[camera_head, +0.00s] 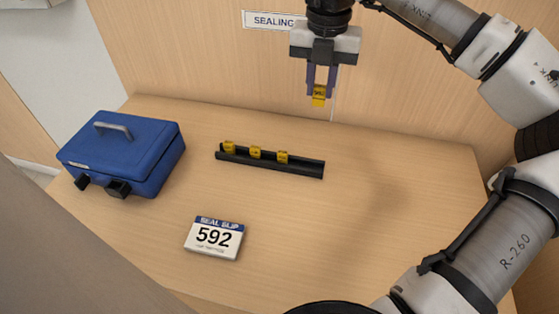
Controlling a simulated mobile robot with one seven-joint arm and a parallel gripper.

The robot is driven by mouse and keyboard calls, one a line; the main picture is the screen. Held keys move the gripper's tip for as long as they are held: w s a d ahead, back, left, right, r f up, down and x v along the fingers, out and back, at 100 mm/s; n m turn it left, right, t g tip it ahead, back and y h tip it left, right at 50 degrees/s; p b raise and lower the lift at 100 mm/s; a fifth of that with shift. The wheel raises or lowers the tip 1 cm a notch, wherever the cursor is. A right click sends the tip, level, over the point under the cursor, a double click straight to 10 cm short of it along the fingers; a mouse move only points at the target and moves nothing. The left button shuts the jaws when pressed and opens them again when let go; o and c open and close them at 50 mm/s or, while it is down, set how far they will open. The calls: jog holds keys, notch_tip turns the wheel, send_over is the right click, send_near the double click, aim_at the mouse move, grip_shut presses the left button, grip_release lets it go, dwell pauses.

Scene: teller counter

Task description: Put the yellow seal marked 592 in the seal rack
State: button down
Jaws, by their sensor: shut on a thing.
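My gripper (318,96) hangs above the back of the counter, fingers pointing down, and is shut on a yellow seal (319,95). The seal is held in the air, clear of the counter; the marking on it is too small to read. The seal rack (305,169) is a long black rail on the counter, below and to the left of the gripper. Several yellow seals (255,152) stand in its left and middle part. The right end of the rack is empty. The numbers on the seals in the rack cannot be read.
A blue cash box (130,150) with a grey handle stands at the left. A white slip sign (214,238) reading "SEAL SLIP 592" lies at the front. A "SEALING" sign (270,20) is on the wooden back panel. The counter's right side (410,200) is clear.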

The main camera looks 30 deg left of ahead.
aim_at(318, 106)
notch_tip(318, 106, down, 19)
jog(key=p, duration=0.2)
jog(key=shift+r+p, duration=0.1)
jog(key=shift+p, duration=0.2)
jog(key=shift+f, duration=0.45)
jog(key=shift+f+b, duration=0.2)
jog(key=shift+b, duration=0.1)
jog(key=c, duration=1.3)
grip_release()
jog(key=shift+r, duration=0.1)
jog(key=shift+o, duration=0.2)
jog(key=shift+r+p, duration=0.25)
jog(key=shift+p, duration=0.2)
notch_tip(318, 106, up, 12)
jog(key=shift+f+b, duration=0.1)
jog(key=shift+b, duration=0.85)
